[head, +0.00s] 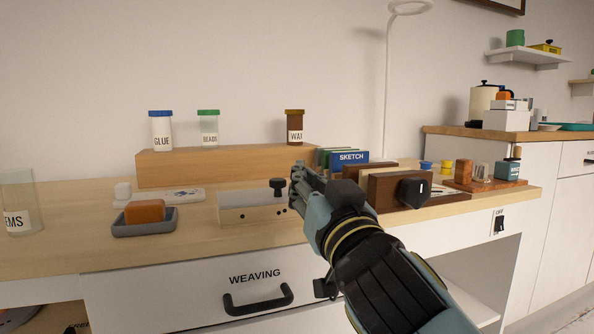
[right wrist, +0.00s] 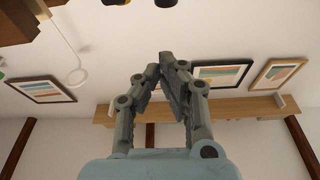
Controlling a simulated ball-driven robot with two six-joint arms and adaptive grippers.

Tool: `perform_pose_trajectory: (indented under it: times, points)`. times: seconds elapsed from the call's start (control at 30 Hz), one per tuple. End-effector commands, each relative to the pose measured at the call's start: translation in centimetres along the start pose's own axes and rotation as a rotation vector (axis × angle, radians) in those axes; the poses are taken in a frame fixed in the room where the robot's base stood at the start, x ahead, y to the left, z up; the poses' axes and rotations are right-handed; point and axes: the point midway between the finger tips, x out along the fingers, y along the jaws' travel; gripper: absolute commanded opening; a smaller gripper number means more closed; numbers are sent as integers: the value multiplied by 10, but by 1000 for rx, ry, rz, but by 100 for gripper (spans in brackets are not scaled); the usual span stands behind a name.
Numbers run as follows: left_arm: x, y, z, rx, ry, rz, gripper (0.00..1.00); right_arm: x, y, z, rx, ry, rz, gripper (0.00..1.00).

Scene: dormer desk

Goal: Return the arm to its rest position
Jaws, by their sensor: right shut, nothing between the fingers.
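My right arm comes in from the lower right of the head view. Its gripper (head: 296,184) is in front of the desk's items, by the right end of a pale box with a black knob (head: 252,208). In the right wrist view the right gripper (right wrist: 162,68) has its fingertips together with nothing between them. That view faces a wall with framed pictures and a wooden shelf. My left gripper is in neither view.
The desk (head: 60,255) holds an orange block (head: 145,211) in a grey tray and a clear jar (head: 17,205) at left. Labelled jars stand on a wooden riser (head: 220,166). A SKETCH book (head: 349,157) and wooden organiser stand behind my arm. A WEAVING drawer (head: 200,285) is below.

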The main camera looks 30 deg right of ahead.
Motion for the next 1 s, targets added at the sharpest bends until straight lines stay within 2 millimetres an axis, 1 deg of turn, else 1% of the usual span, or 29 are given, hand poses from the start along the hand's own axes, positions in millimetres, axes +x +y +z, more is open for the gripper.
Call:
perform_pose_trajectory:
  times: [0.1,0.27,0.33,0.37,0.47,0.5,0.57,0.6,0.67,0.7,0.77,0.8,0.87,0.9,0.97,1.0]
  points:
    - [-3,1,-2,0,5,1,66,-6,0,0,1,1,0,0]
    - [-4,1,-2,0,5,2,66,-8,0,1,-1,-1,0,0]
    - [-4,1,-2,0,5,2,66,-14,2,9,-13,-23,-6,0]
    - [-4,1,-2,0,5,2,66,-18,2,16,-24,-41,-12,0]
    - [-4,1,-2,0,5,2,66,-36,8,61,-29,-158,-25,0]
    - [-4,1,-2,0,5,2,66,-46,13,87,-29,-230,-20,0]
    - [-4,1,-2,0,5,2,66,-66,23,128,-41,-359,-6,0]
    - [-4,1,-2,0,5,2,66,-84,31,158,-53,-456,7,0]
    - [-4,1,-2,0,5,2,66,-112,43,198,-78,-600,22,0]
    - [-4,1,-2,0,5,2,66,-133,51,224,-98,-698,31,0]
    - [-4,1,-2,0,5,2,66,-166,63,257,-128,-843,36,0]
    - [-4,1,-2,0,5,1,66,-190,70,277,-150,-937,36,0]
    - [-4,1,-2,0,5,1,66,-222,79,300,-177,-1061,30,0]
    - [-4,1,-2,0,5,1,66,-244,84,313,-195,-1145,24,0]
    - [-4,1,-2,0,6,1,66,-272,90,328,-215,-1246,10,0]
    - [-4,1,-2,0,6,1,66,-291,94,336,-228,-1315,-2,0]
